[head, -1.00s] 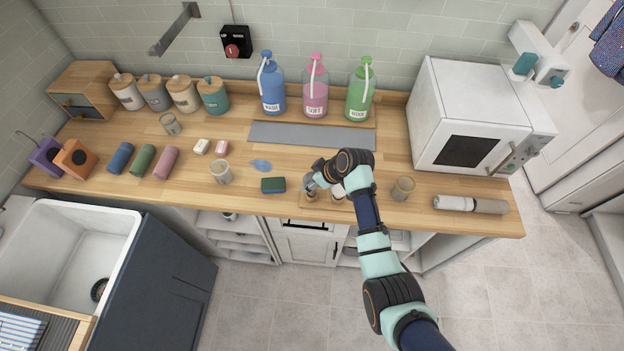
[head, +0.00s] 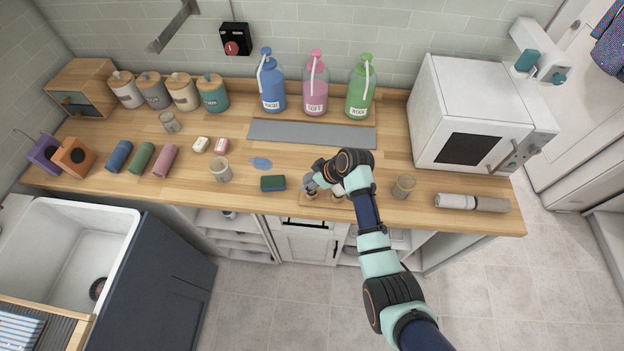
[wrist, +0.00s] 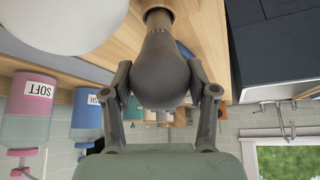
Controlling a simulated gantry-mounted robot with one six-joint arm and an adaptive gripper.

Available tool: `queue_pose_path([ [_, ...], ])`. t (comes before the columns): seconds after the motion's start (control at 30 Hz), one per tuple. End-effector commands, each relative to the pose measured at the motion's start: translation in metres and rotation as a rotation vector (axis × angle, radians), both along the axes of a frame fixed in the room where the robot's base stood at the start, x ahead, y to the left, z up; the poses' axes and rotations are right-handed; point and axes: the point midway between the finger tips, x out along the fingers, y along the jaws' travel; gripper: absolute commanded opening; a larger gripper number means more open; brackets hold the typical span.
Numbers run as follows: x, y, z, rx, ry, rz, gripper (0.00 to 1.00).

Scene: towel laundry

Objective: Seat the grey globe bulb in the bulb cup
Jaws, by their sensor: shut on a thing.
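The grey globe bulb (wrist: 162,68) is between the two fingers of my gripper (wrist: 165,95) in the wrist view, and they are shut on it. Its narrow end meets a tan wooden bulb cup (wrist: 158,12) at the top of that view. The neck appears to enter the cup's rim; how deep it sits is hidden. In the head view my gripper (head: 311,184) is low over a small wooden board (head: 325,206) at the counter's front edge. The bulb is mostly hidden there by the gripper.
A white globe (wrist: 55,20) is close beside the bulb in the wrist view. Soap bottles (head: 316,85) stand behind.

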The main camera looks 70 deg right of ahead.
Motion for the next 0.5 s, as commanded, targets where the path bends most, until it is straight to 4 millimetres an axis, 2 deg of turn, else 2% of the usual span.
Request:
queue_pose_path([
  [0.5,0.0,0.0001,-0.0057,0.0,0.0,0.0,0.22],
])
